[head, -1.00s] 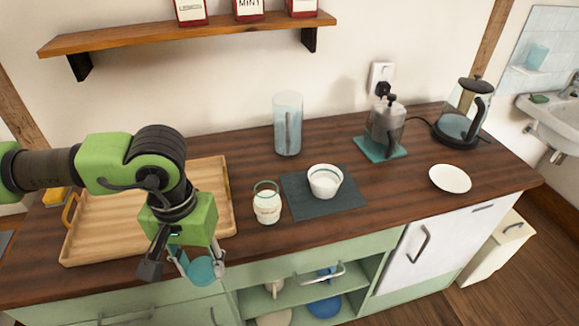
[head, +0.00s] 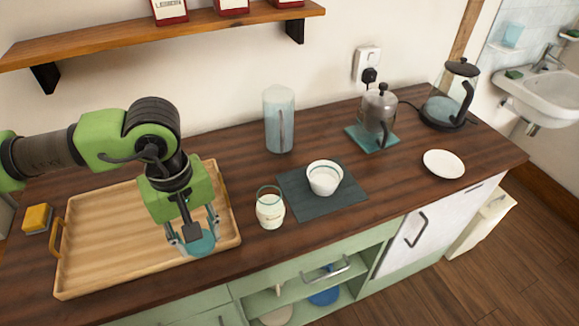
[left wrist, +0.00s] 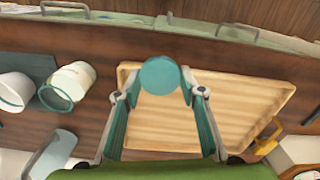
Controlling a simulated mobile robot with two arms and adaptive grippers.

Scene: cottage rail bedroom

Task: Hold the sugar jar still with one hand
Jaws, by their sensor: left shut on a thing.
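The sugar jar (head: 270,209) is a clear glass jar with a pale label and white contents. It stands upright on the counter, just left of the dark mat, and its top looks open. In the left wrist view the jar (left wrist: 68,86) is at the left, apart from the fingers. My left gripper (head: 193,232) is shut on a round teal lid (head: 200,243), held at the front right corner of the wooden tray. The lid (left wrist: 160,75) also shows between the fingertips in the left wrist view. My right gripper is in neither view.
The wooden tray (head: 110,228) lies left of the jar. A white bowl (head: 324,180) sits on the dark mat (head: 345,198). A tall glass (head: 279,122), a press pot (head: 378,115), a kettle (head: 447,100) and a white plate (head: 443,164) stand farther back or right. A yellow sponge (head: 37,218) is far left.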

